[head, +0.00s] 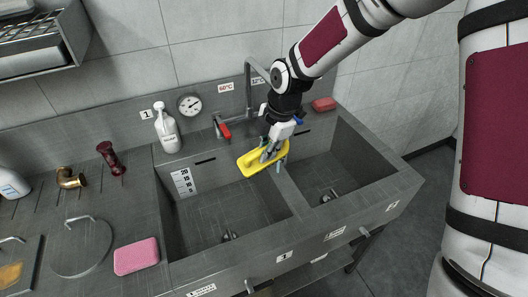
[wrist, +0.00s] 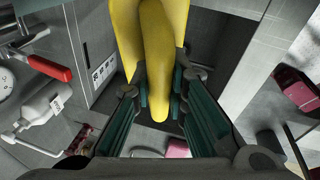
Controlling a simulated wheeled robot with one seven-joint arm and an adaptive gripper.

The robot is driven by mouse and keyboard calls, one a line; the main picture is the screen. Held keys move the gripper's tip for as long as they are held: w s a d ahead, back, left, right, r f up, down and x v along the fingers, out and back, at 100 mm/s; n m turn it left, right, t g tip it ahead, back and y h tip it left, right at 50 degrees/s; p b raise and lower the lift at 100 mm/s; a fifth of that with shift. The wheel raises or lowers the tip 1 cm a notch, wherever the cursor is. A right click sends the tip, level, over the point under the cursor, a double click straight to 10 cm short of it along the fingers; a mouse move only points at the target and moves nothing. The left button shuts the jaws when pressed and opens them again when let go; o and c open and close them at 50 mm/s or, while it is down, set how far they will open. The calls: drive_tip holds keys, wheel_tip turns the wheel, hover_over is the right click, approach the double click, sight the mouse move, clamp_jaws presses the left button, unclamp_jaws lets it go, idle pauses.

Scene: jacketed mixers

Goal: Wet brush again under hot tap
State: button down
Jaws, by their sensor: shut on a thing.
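A yellow brush (head: 252,167) is held by my gripper (head: 272,153) above the divider between the two sink basins. My gripper is shut on its handle, and the yellow handle (wrist: 158,70) shows between the teal finger pads in the wrist view. The brush's bristles are not visible. The tap is a tall grey gooseneck (head: 248,75) at the back of the sink, partly behind my arm. A red lever (head: 224,131) is at the tap's left; it also shows in the wrist view (wrist: 45,62). A 60°C label (head: 225,87) is on the wall above it. No water stream is visible.
The left basin (head: 225,215) and right basin (head: 320,175) look empty apart from fittings at their bottoms. A white spray bottle (head: 166,130) and a round gauge (head: 190,104) are at the back left. A pink sponge (head: 136,256) lies at the left front; a red block (head: 324,104) sits back right.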

sight(265, 167)
drive_tip(key=shift+s+a+p, duration=0.15)
drive_tip(key=shift+s+p, duration=0.6)
drive_tip(key=shift+s, duration=0.85)
drive_tip(key=shift+s+a+p, duration=0.1)
drive_tip(key=shift+s+p, duration=0.6)
drive_tip(key=shift+s, duration=0.85)
drive_tip(key=s+r+p, duration=0.3)
drive_tip(key=s+r, duration=0.1)
drive_tip(key=s, duration=0.1)
drive_tip(key=shift+a, duration=0.15)
